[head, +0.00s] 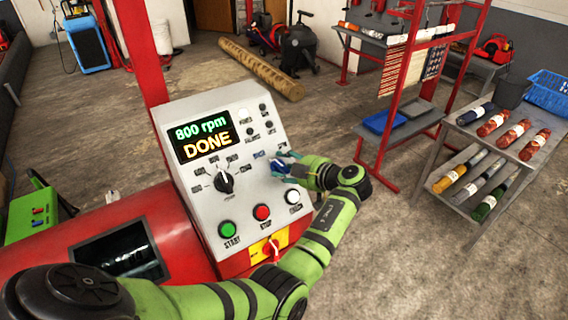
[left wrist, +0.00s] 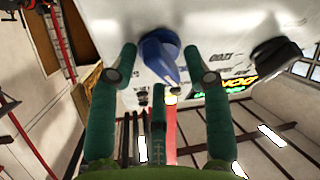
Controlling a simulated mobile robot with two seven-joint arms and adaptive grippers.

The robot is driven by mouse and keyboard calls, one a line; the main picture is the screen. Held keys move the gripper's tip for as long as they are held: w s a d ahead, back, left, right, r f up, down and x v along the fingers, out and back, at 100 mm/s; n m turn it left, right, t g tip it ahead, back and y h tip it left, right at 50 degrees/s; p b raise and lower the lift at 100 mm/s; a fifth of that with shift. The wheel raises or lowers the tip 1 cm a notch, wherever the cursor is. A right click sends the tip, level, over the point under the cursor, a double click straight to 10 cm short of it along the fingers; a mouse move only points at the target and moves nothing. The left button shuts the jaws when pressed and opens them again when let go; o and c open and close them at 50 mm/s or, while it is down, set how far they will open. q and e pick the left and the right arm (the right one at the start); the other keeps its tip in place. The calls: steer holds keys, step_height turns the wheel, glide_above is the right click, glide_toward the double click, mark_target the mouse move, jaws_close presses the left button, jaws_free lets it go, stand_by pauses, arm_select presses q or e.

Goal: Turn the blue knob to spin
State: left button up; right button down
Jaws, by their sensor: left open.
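The blue knob (left wrist: 160,52) is on the light grey control panel (head: 207,108). In the left wrist view it sits between the two fingertips of my left gripper (left wrist: 160,54), with a visible gap on each side. In the head view my left gripper (head: 284,167) is at the right part of the panel face and hides most of the knob. It is open and holds nothing. The display (head: 203,137) reads "800 rpm" in green and "DONE" in orange. My right gripper is in neither view.
A black knob (head: 224,183) is left of the gripper. Below are a green START button (head: 228,229), a red STOP button (head: 262,212), a white button (head: 292,197) and a red emergency knob (head: 270,247). A red rack and a shelf with rolled rugs stand to the right.

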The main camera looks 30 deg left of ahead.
arm_select(q)
steer(key=shift+d, duration=0.1)
jaws_close()
